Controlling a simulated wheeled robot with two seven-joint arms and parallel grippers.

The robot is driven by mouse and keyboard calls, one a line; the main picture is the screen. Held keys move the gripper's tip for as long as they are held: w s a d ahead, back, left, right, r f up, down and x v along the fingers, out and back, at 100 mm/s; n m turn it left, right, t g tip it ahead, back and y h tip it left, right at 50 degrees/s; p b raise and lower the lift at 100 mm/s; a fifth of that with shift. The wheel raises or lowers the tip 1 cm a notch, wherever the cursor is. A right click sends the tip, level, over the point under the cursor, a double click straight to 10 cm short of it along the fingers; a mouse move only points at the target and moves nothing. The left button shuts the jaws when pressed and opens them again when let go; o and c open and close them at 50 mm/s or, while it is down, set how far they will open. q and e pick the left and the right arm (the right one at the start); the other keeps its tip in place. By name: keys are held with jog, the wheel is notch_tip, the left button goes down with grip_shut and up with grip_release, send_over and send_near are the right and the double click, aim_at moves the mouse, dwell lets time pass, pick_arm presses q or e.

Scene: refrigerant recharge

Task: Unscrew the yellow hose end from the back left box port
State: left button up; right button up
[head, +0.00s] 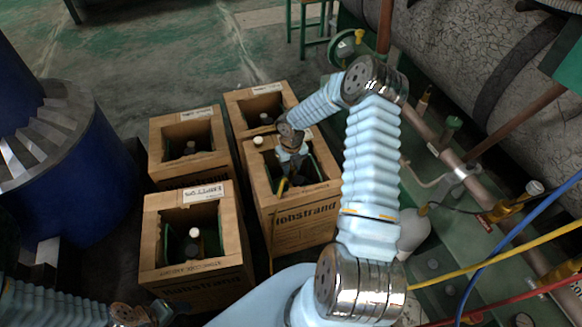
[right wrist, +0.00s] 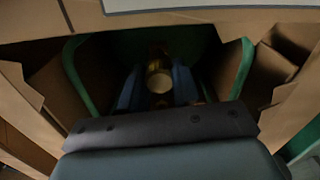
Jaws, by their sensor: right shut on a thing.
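My right gripper (head: 287,172) reaches down into the opening of the front right cardboard box (head: 305,212). A short yellow piece, the yellow hose end (head: 282,187), shows just below it. In the right wrist view my blue fingers (right wrist: 159,92) are shut on a brass fitting (right wrist: 157,62) with a pale round face, between green uprights. The port under it is hidden.
The front left box (head: 195,270) and back right box (head: 243,100) stand close by. A blue drum (head: 75,180) is at the left. Pipes, a large grey tank (head: 455,60) and blue, yellow and red hoses fill the right.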

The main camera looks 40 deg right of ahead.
aim_at(291, 168)
jog(key=shift+r, duration=2.55)
